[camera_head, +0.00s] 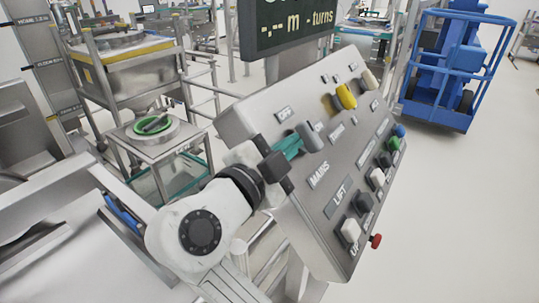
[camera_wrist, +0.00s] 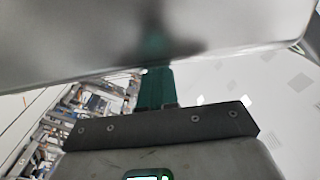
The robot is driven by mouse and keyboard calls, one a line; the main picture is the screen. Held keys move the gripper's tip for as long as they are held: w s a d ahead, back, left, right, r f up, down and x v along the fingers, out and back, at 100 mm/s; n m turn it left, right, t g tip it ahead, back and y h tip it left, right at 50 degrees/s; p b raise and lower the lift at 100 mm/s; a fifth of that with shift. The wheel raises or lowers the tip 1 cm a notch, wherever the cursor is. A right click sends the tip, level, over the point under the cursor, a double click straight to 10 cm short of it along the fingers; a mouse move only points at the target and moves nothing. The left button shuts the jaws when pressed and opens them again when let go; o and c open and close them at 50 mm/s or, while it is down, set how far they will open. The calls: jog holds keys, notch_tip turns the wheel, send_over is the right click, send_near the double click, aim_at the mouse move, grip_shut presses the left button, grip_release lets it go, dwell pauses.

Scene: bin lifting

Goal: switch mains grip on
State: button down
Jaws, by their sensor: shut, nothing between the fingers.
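The slanted grey control panel (camera_head: 262,112) fills the middle of the head view and carries a MAINS label (camera_head: 319,174). A grey grip (camera_head: 311,137) is on the panel above that label. My gripper (camera_head: 296,144) has teal fingers, shut, with their tips at or against this grip; I cannot tell whether they touch. In the wrist view the closed teal fingers of my gripper (camera_wrist: 155,82) point up to the panel's grey surface (camera_wrist: 150,40), which shows their blurred reflection. The grip is not visible in the wrist view. My forearm hides the panel's lower left edge.
A yellow grip (camera_head: 345,97) and a beige grip (camera_head: 369,79) are higher on the panel. Several buttons (camera_head: 377,178) and a red knob (camera_head: 376,241) are on its right. A dark display (camera_head: 288,27) stands behind. A blue lift (camera_head: 450,75) is right; the floor there is clear.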

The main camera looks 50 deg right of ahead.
jog(key=shift+d, duration=1.05)
jog(key=shift+w+d+f+b, duration=0.1)
jog(key=shift+w+d+b, duration=0.1)
jog(key=shift+b, duration=0.85)
jog(key=shift+w+d+r+b, duration=0.1)
jog(key=shift+w+r+b, duration=0.1)
jog(key=shift+r+b, duration=0.4)
jog(key=shift+f, duration=0.1)
